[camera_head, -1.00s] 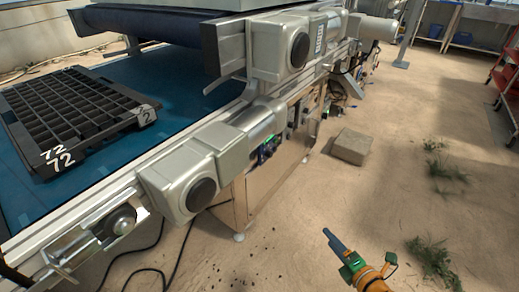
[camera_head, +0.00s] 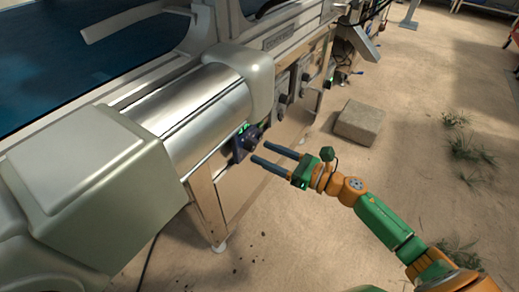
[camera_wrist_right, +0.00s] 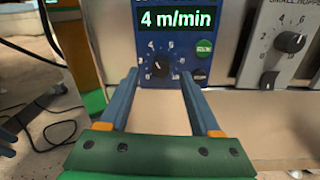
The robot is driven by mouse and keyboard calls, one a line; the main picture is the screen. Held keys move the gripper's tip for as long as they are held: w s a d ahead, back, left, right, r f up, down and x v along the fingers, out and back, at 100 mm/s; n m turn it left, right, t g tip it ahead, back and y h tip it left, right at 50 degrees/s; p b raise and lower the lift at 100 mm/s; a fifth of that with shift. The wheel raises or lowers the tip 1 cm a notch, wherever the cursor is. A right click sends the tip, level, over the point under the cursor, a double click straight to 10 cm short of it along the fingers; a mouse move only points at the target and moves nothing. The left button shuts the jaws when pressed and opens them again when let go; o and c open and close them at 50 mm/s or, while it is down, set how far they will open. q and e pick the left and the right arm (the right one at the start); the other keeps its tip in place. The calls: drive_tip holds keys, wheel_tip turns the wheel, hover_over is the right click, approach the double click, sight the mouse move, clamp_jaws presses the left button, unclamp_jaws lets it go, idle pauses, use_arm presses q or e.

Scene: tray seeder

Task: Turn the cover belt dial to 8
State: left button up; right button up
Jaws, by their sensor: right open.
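A blue control panel (camera_wrist_right: 205,92) in the right wrist view has a lit display (camera_wrist_right: 178,18) reading 4 m/min and a round black dial (camera_wrist_right: 160,66) with numbers around it. The panel's name is cut off, and I cannot read the dial's pointer clearly. In the head view the panel (camera_head: 238,152) sits small on the machine's side. My right gripper (camera_head: 259,152) is open, its fingers pointing at the panel. In the wrist view its fingertips (camera_wrist_right: 159,74) lie left and right of the dial, apparently a little short of it. My left gripper is not in view.
A green button (camera_wrist_right: 204,48) is beside the dial. A grey panel (camera_wrist_right: 285,45) with another black knob stands to the right. The machine's roller housing (camera_head: 90,165) overhangs at the left of the head view. A concrete block (camera_head: 360,122) lies on open floor.

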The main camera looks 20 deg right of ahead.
sight(250, 146)
drive_tip(key=shift+x, duration=1.1)
clamp_jaws()
drive_tip(key=shift+m, duration=0.4)
